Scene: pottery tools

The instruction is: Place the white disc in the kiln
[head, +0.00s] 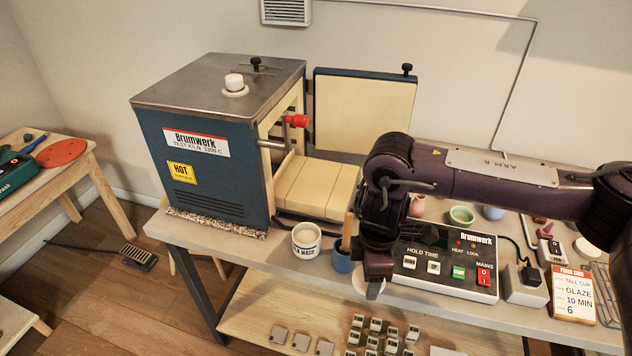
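The kiln (205,150) stands on the grey table with its blue door (362,115) swung open to the right. Its pale brick floor (308,185) shows at the opening; the inside is mostly hidden from this angle. My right gripper (374,285) points down near the table's front, left of the control box. A white disc (361,284) shows partly behind its fingers. I cannot tell whether the fingers are open or shut on this disc. Another round white piece (587,248) lies at the far right of the table. My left gripper is not in view.
A white cup (306,241) and a blue cup (343,261) with a wooden tool stand between kiln and gripper. The control box (446,266) is just right. A red-tipped rod (295,121) sticks out at the kiln opening. Small pots stand behind my arm.

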